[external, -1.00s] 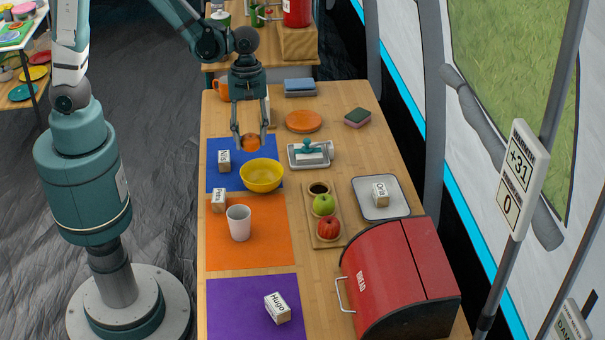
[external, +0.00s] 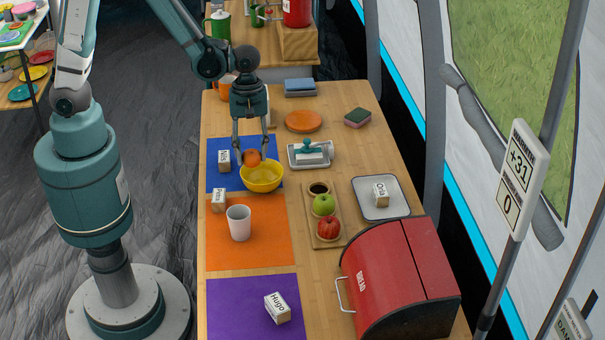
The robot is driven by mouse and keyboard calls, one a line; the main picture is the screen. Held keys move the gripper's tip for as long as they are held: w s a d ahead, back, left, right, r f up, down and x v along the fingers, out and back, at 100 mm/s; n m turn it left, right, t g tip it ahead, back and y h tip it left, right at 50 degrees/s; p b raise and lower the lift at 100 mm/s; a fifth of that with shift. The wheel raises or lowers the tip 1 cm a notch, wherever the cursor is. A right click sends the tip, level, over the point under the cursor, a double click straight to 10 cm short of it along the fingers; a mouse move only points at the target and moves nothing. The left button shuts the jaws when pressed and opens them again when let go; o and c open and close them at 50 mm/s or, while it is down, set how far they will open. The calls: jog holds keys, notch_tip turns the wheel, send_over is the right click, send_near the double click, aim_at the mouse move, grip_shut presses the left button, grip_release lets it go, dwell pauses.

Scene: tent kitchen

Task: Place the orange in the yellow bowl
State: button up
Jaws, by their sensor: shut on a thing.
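The orange (external: 253,157) is held between the fingers of my gripper (external: 253,154). It is over the back left part of the yellow bowl (external: 263,180), at about rim height in the picture. I cannot tell whether the orange touches the bowl. The yellow bowl stands on the right part of the blue mat (external: 217,180), and its inside looks otherwise empty.
A name block (external: 224,160) stands left of the bowl, another (external: 218,201) in front left. A white cup (external: 239,223) stands in front. A butter dish (external: 310,154) is to the right. A board with fruit (external: 335,236) and a red bread box (external: 400,277) stand further off.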

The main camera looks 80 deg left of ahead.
aim_at(252, 162)
jog(key=shift+f, duration=0.15)
jog(key=shift+f+b, duration=0.4)
jog(key=shift+f, duration=1.55)
jog(key=shift+f+b, duration=0.6)
jog(key=o, duration=0.9)
jog(key=shift+r, duration=0.15)
jog(key=shift+r+p, duration=0.55)
jog(key=shift+p, duration=0.15)
jog(key=shift+a+r+p, duration=0.3)
jog(key=shift+r, duration=1.65)
jog(key=shift+a+r+p, duration=0.3)
jog(key=shift+r+p, duration=0.05)
jog(key=shift+r, duration=1.6)
jog(key=shift+a+r+p, duration=0.3)
jog(key=shift+r, duration=1.65)
